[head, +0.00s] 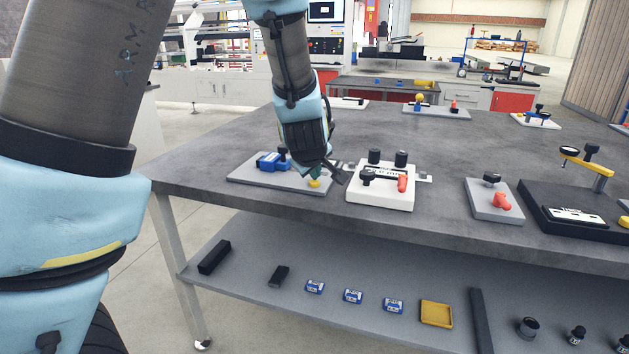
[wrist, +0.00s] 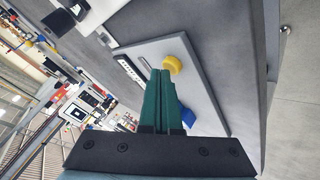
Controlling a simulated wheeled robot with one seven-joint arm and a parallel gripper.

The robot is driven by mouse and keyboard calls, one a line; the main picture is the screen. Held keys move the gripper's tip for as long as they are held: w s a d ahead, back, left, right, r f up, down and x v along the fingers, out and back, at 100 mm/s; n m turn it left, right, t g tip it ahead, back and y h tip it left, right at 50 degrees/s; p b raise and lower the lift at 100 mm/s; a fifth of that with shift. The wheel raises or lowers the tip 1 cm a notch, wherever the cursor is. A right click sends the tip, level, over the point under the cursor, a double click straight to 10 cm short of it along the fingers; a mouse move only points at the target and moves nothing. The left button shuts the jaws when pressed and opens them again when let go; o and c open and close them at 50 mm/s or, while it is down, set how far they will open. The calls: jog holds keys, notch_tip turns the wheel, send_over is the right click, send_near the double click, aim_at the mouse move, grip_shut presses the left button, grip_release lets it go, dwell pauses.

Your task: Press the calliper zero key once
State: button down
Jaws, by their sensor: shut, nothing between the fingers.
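A grey plate (head: 245,181) lies near the left front of the bench. It carries a blue block (head: 272,161) and a round yellow button (head: 314,183). In the wrist view the same plate (wrist: 205,100) shows the yellow button (wrist: 173,64), part of the blue block (wrist: 188,118) and a white strip with dark marks (wrist: 131,69). I cannot read any label that names the zero key. My gripper (head: 318,174) is over the plate; its green fingers (wrist: 160,73) are together and empty. In the wrist view the fingertips appear right beside the yellow button; whether they touch it I cannot tell.
A white fixture (head: 380,196) with black knobs and a red lever stands just right of my gripper. Further right are a small grey plate (head: 494,212) and a black base (head: 548,212) with a yellow arm.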

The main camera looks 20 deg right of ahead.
aim_at(314, 184)
jog(key=shift+r+p, duration=0.9)
jog(key=shift+r, duration=0.1)
notch_tip(314, 184, up, 5)
jog(key=p, duration=0.5)
jog(key=shift+a, duration=0.1)
dwell(0.6)
jog(key=a+f+m+g+y, duration=0.2)
jog(key=a+g, duration=0.1)
jog(key=a, duration=1.7)
jog(key=s+a+m+g+y, duration=0.1)
jog(key=s+a, duration=0.4)
jog(key=a, duration=0.3)
jog(key=s+a+m+g+y, duration=0.1)
jog(key=s+a, duration=0.3)
jog(key=a, duration=0.4)
jog(key=shift+s+f+g+y, duration=0.2)
jog(key=shift+s+g+y, duration=0.15)
jog(key=shift+g, duration=0.25)
